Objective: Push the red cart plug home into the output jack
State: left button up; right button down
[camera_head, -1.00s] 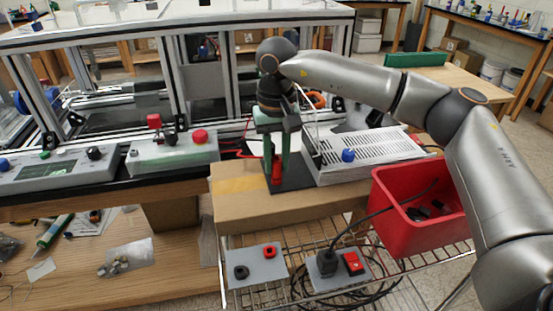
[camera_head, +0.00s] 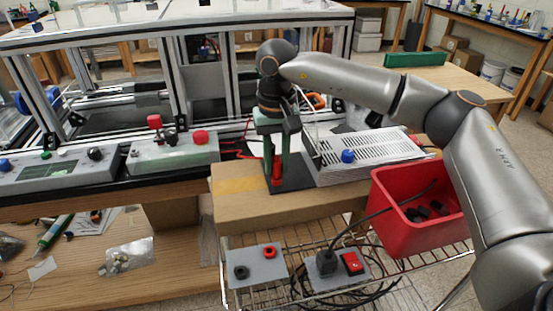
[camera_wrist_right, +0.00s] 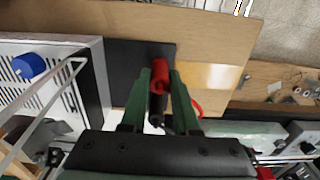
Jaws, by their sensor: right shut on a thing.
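The red cart plug (camera_head: 277,172) shows between the green fingertips of my right gripper (camera_head: 277,160), which points down over a dark panel on a cardboard box. In the right wrist view the plug (camera_wrist_right: 161,73) is red with a dark lower part, and my right gripper (camera_wrist_right: 162,72) is shut on it. The output jack cannot be made out; whether the plug sits in it or is apart from it, I cannot tell. My left gripper is not in view.
A perforated white power supply (camera_head: 375,157) with a blue knob (camera_head: 348,156) stands close to the right of the gripper. A red bin (camera_head: 395,225) is at the right. A grey plate (camera_head: 257,265) with red and black rings lies on the wire cart below. Test instruments stand at the left.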

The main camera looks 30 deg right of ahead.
aim_at(276, 160)
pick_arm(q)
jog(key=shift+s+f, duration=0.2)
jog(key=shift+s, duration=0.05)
pick_arm(e)
jog(key=shift+f, duration=0.1)
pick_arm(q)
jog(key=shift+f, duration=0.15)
pick_arm(e)
jog(key=shift+f, duration=0.25)
jog(key=c, duration=0.6)
grip_release()
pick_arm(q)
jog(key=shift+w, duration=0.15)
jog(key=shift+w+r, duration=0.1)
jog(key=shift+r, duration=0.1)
pick_arm(e)
jog(key=shift+r, duration=0.1)
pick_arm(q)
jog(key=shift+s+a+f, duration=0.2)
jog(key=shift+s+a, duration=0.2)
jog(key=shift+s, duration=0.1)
pick_arm(e)
notch_tip(276, 160, up, 12)
jog(key=shift+r, duration=0.25)
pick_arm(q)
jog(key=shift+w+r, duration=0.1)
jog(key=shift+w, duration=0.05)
